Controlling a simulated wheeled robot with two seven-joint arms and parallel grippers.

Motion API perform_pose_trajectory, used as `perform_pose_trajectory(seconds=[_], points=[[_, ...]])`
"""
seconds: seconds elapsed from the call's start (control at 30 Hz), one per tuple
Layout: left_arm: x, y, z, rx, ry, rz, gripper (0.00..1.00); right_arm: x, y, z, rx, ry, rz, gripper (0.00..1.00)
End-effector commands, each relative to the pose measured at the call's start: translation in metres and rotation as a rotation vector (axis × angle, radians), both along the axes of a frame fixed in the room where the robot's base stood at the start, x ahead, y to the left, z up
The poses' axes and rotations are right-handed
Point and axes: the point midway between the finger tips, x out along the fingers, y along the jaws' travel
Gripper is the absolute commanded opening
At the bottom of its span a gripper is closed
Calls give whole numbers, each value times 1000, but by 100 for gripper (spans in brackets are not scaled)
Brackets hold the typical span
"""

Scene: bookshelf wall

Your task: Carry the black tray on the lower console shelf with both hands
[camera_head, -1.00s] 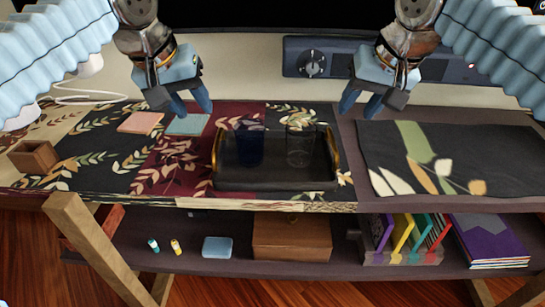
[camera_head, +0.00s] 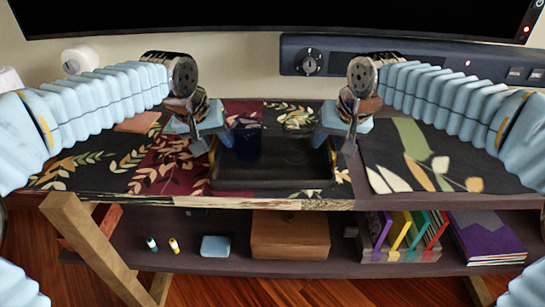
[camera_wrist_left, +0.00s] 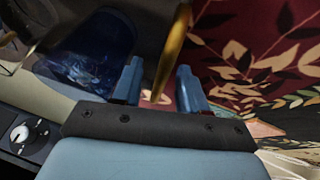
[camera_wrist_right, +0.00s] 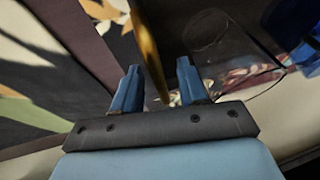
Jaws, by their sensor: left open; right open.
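The black tray (camera_head: 272,183) sits on the upper top of the console, not on the lower shelf. It has gold handles at its left and right ends and holds a dark blue glass (camera_head: 246,143) and a clear glass (camera_head: 298,150). My left gripper (camera_head: 199,147) is at the tray's left end; in the left wrist view the left gold handle (camera_wrist_left: 172,50) runs between its open fingers (camera_wrist_left: 158,85). My right gripper (camera_head: 346,147) is at the right end; in the right wrist view the right gold handle (camera_wrist_right: 150,50) runs between its open fingers (camera_wrist_right: 158,90). Contact with the handles cannot be told.
A patterned runner (camera_head: 160,170) lies under the tray, and a dark leaf-print mat (camera_head: 425,160) lies to the right. The lower shelf (camera_head: 345,268) holds a brown box (camera_head: 290,235), books (camera_head: 400,235), a blue block (camera_head: 215,246) and small bottles. A soundbar (camera_head: 430,57) is behind.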

Motion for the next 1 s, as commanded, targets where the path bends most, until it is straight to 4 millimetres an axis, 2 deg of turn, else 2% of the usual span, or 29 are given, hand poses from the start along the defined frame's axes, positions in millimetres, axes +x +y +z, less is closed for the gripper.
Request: perform_pose_trajectory(seconds=[0.27, 0.53, 1.0], points=[[0, 0, -1, 0, 0, 0, 41, 0, 0, -1, 0, 0, 0, 41], [0, 0, 0, 0, 0, 0, 0, 0, 0, 0, 1, 0, 0, 0], [0, -1, 2, -1, -1, -1, 0, 0, 1, 3, 4, -3, 1, 0]])
